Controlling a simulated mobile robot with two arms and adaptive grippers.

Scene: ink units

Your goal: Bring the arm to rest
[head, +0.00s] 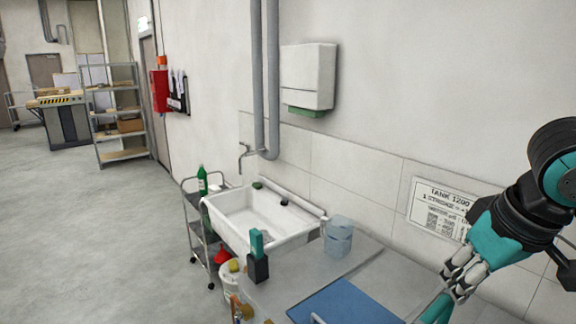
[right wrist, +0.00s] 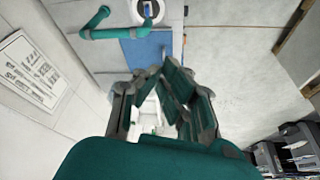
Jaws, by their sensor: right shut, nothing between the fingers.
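My right arm comes in from the right edge of the head view, in front of the tiled wall. My right gripper (head: 458,282) points downward with its fingers together and nothing held. In the right wrist view its teal and grey fingers (right wrist: 168,85) also come together, empty. It is above the right part of the worktop and apart from the blue mat (head: 345,304). The mat also shows in the right wrist view (right wrist: 146,50). My left gripper is in neither view.
A white sink (head: 265,222), a clear bluish container (head: 338,237) and a black holder (head: 257,268) with a teal item are left of the gripper. A teal bent piece (right wrist: 112,31) lies near the mat. A sign (head: 438,208) hangs behind. Open floor (head: 90,230) spreads left.

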